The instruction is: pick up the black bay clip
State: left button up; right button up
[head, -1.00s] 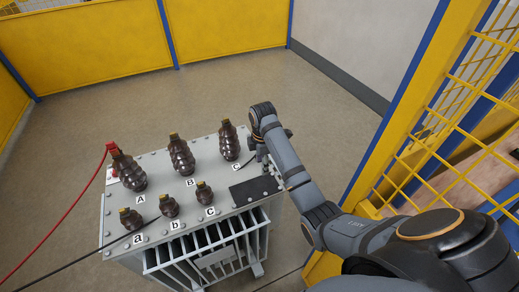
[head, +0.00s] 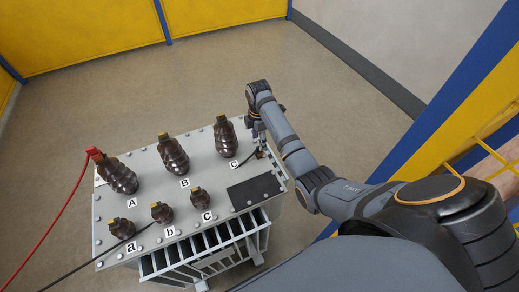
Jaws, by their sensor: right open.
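My left gripper is not in view.
Three large brown bushings, including the one at C (head: 226,137), stand left of my right gripper. Three small bushings (head: 162,213) stand in front. A red clip (head: 94,153) with a red cable is at the left. A black plate (head: 253,191) lies at the front right.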

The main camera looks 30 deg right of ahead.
jog(key=shift+s+a+f+p, duration=0.15)
jog(key=shift+f+p, duration=0.15)
jog(key=shift+f, duration=0.2)
jog(key=shift+s+d+f+p, duration=0.15)
jog(key=shift+f+p, duration=0.1)
jog(key=shift+f, duration=0.2)
notch_tip(320, 180, down, 3)
jog(key=shift+r, duration=0.2)
jog(key=shift+f, duration=0.25)
jog(key=c, duration=0.5)
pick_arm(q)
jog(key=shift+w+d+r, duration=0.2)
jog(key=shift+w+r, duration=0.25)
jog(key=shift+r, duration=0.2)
pick_arm(e)
grip_shut()
